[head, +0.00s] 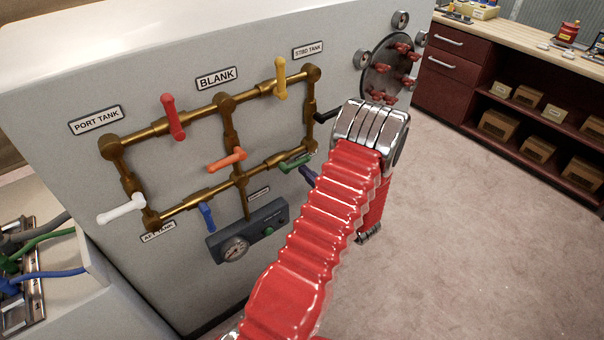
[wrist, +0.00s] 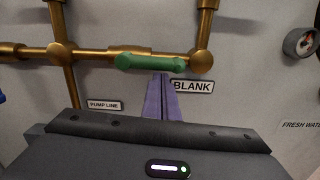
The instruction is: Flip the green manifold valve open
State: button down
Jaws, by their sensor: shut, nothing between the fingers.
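The green valve handle (head: 296,163) is on the lower brass pipe of the manifold, near its right corner. In the wrist view the green handle (wrist: 150,63) lies roughly level, along the pipe, in front of it. My gripper's purple fingers (wrist: 162,78) are shut and empty, with their tips just below the handle, right of its middle. I cannot tell whether they touch it. In the head view only a little of my gripper (head: 308,176) shows, below the handle's right end; my red arm hides the rest.
Red (head: 172,117), yellow (head: 281,78), orange (head: 227,160), white (head: 121,208) and blue (head: 207,216) handles are on the same manifold. A dark handle (head: 325,117) is on the right pipe. A gauge box (head: 248,231) is below. Open floor (head: 480,240) lies right.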

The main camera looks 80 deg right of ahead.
jog(key=shift+r, duration=0.1)
dwell(0.5)
jog(key=s+a+f, duration=0.4)
jog(key=s+a, duration=0.3)
jog(key=a, duration=0.1)
jog(key=shift+s+f, duration=0.15)
jog(key=shift+f, duration=0.15)
dwell(0.4)
dwell(0.6)
